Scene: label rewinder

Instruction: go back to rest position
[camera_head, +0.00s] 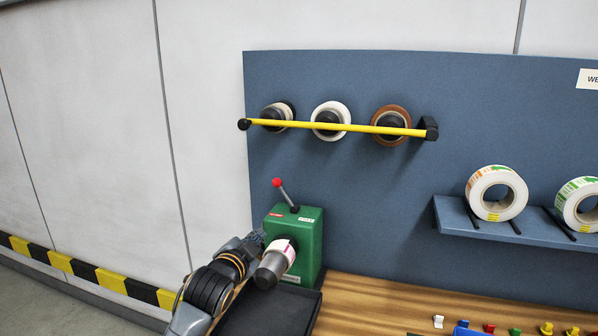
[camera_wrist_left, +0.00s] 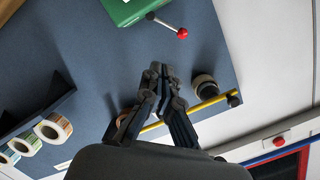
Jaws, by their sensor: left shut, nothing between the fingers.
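My left arm comes in from the bottom left in the head view. Its gripper (camera_head: 256,238) is beside the left side of the green rewinder box (camera_head: 307,240), partly hidden behind my arm. In the left wrist view my left gripper (camera_wrist_left: 155,72) has its fingers together and empty, in front of the blue panel and apart from the box (camera_wrist_left: 125,8). The box has a lever with a red knob (camera_head: 276,182), which also shows in the wrist view (camera_wrist_left: 182,33). A grey spindle with a pale, pink-marked roll (camera_head: 283,250) sticks out of the box. My right gripper is not in view.
A yellow bar (camera_head: 340,127) crosses in front of three rolls on the blue panel (camera_head: 345,75). A shelf (camera_head: 455,216) at right holds label rolls (camera_head: 497,193). A dark tray (camera_head: 270,315) lies below the box. Small coloured pieces (camera_head: 488,328) lie on the wooden table (camera_head: 370,305).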

